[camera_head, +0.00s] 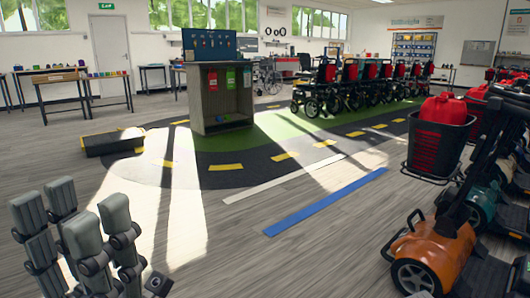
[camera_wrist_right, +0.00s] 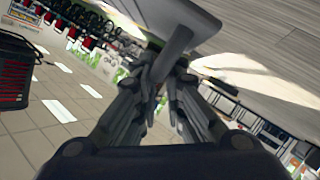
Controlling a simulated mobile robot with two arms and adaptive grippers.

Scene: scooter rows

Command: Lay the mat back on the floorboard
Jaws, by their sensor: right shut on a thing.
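An orange scooter (camera_head: 432,248) with a black basket (camera_head: 437,145) stands at the right of the head view. My right gripper is outside the head view.
More scooters stand behind the orange one at the right edge. A row of wheelchairs (camera_head: 345,85) is farther back. A grey kiosk (camera_head: 218,95) stands on the marked track. A blue floor strip (camera_head: 325,202) crosses clear floor in the middle.

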